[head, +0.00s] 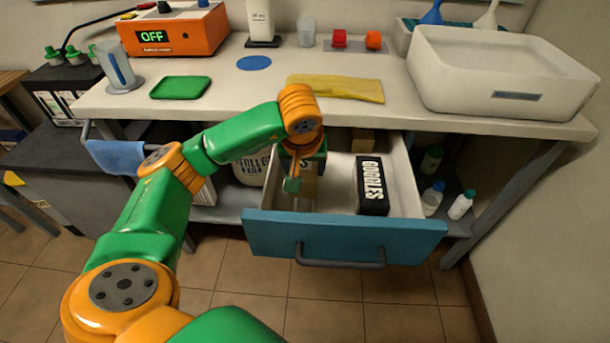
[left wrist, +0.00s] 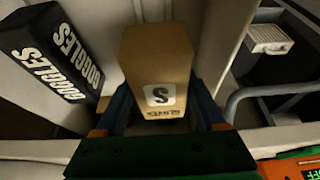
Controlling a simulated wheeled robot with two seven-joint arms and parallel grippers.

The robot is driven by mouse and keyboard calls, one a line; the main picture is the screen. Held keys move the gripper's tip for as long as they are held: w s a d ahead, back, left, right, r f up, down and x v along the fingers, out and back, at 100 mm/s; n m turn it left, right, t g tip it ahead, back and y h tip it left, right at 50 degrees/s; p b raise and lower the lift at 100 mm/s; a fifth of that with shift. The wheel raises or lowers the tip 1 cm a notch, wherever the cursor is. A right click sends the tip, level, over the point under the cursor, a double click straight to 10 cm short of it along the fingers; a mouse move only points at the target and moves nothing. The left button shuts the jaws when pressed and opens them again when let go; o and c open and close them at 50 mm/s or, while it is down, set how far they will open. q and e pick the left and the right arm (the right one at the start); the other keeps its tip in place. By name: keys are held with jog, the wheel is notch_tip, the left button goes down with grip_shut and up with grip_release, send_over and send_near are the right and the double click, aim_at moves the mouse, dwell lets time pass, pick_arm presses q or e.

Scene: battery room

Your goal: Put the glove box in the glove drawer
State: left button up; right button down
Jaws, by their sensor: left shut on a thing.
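The open drawer (head: 345,235) has a teal front and pale inner walls, and sticks out below the worktop. My left gripper (head: 298,182) is over the left part of the drawer and shut on a brown cardboard box. The box (left wrist: 157,60) shows between the fingers in the left wrist view, with a white label marked "S" and smaller print. In the head view, the box (head: 308,186) is partly hidden by the gripper. I cannot tell whether it touches the drawer floor. My right gripper is not in view.
A black goggles case (head: 372,185) lies in the drawer's right part; a small brown block (head: 362,140) is behind it. Above is the worktop edge with a yellow cloth (head: 337,88). A white basin (head: 500,72) stands right. Bottles (head: 461,205) stand on the shelf beside the drawer.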

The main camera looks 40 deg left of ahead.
pick_arm(q)
notch_tip(320, 180, down, 3)
jog(key=shift+w+f, duration=0.1)
jog(key=shift+f, duration=0.05)
jog(key=shift+f+b, duration=0.6)
jog(key=o, duration=1.5)
jog(key=shift+r, duration=0.25)
jog(key=p+v, duration=0.1)
jog(key=v, duration=0.3)
jog(key=p+v, duration=0.2)
jog(key=v, duration=0.2)
jog(key=p+v, duration=0.1)
jog(key=v, duration=0.4)
jog(key=shift+w+r+p, duration=0.15)
jog(key=shift+w+p, duration=0.1)
jog(key=shift+p, duration=0.1)
